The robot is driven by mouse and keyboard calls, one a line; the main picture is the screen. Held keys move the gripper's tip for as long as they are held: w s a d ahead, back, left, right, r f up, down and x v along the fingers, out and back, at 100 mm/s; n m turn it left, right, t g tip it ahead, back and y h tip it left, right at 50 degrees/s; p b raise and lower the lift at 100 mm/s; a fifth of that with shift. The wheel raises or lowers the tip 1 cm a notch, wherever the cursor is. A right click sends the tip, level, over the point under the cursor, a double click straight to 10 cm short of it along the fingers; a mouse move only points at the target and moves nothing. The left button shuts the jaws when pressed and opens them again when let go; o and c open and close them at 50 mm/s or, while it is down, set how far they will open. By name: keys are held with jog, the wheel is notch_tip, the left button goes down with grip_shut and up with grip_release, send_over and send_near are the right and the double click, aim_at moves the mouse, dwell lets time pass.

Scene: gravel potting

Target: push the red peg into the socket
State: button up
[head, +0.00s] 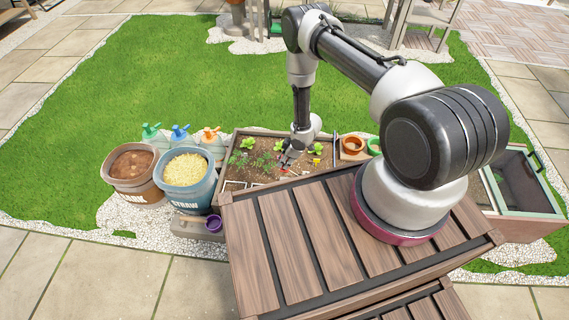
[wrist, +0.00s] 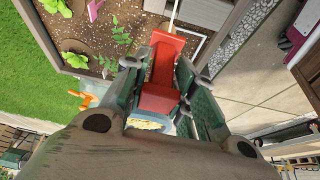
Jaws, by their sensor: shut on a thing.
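My gripper (wrist: 163,75) is shut on the red peg (wrist: 160,72) in the wrist view. The peg lies lengthwise between the two dark green finger pads, its far end pointing to the top of the picture. A thin cream strip shows beyond that end; I cannot tell what it belongs to. In the head view my gripper (head: 289,158) is over the near part of the planter bed, and a small bit of red shows by it. I cannot make out the socket in either view.
The wooden planter bed (head: 232,143) holds soil, several green plants and a small yellow thing (head: 317,161). Two tubs, one brown (head: 150,193) and one blue-grey (head: 188,200), stand to its left, with several spray bottles (head: 180,134) behind. A slatted wooden top (head: 290,240) is in front.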

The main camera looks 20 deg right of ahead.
aim_at(285, 174)
jog(key=shift+s+a+f+n, duration=0.1)
jog(key=shift+f+n, duration=0.1)
jog(key=shift+f, duration=0.4)
jog(key=shift+s+a+f+n, duration=0.1)
jog(key=shift+f+n, duration=0.1)
jog(key=shift+f, duration=3.4)
jog(key=shift+f, duration=0.8)
jog(key=shift+f, duration=0.3)
jog(key=shift+f, duration=0.95)
jog(key=shift+f, duration=0.3)
jog(key=shift+f, duration=0.65)
jog(key=o, duration=0.9)
jog(key=shift+o, duration=0.2)
